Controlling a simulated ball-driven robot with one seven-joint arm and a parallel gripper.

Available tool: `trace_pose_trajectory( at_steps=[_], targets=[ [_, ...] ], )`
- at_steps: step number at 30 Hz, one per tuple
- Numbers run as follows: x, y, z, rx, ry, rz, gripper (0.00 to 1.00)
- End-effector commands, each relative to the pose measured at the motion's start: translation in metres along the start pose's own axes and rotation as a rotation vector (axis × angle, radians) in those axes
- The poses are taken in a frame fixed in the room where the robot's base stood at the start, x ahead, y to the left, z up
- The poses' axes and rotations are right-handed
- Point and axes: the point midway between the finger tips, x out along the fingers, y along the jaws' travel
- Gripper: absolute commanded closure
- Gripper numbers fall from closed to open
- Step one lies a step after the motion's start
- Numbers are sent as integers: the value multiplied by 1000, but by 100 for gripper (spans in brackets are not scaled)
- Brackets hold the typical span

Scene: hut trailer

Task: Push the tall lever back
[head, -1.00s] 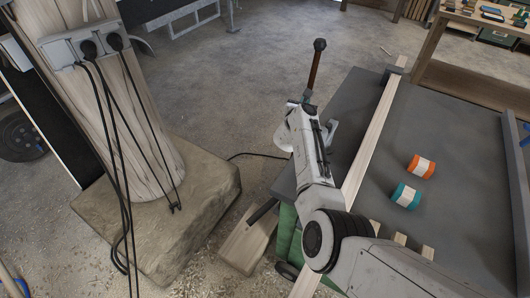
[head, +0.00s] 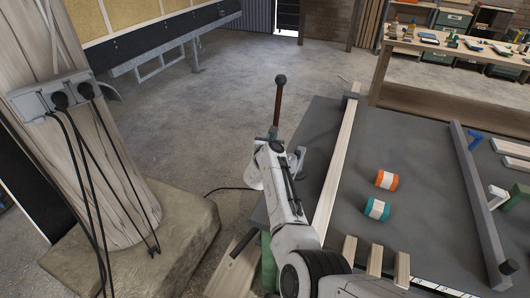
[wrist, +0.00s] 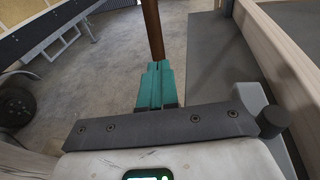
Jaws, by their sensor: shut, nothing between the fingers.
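The tall lever has a dark round knob (head: 281,79) on a brown shaft (head: 277,105). It stands nearly upright in the head view, just beyond my gripper (head: 272,137), at the left of the grey table. Its foot is hidden behind my gripper and arm. In the wrist view the brown shaft (wrist: 153,28) rises straight ahead of my teal fingers (wrist: 155,85). The fingers are shut together and empty, with their tips close to the shaft. I cannot tell whether they touch it.
A thick wooden post (head: 75,150) with cables stands at left. Beyond the lever is open floor (head: 225,100).

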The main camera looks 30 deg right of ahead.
Motion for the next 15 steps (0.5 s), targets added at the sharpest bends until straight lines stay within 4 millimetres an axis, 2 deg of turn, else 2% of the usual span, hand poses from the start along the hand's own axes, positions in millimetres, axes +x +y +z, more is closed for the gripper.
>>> trace_pose_trajectory(
  at_steps=[15],
  targets=[
    [-73, 0, 8, -6, -1, 2, 100]
  ],
)
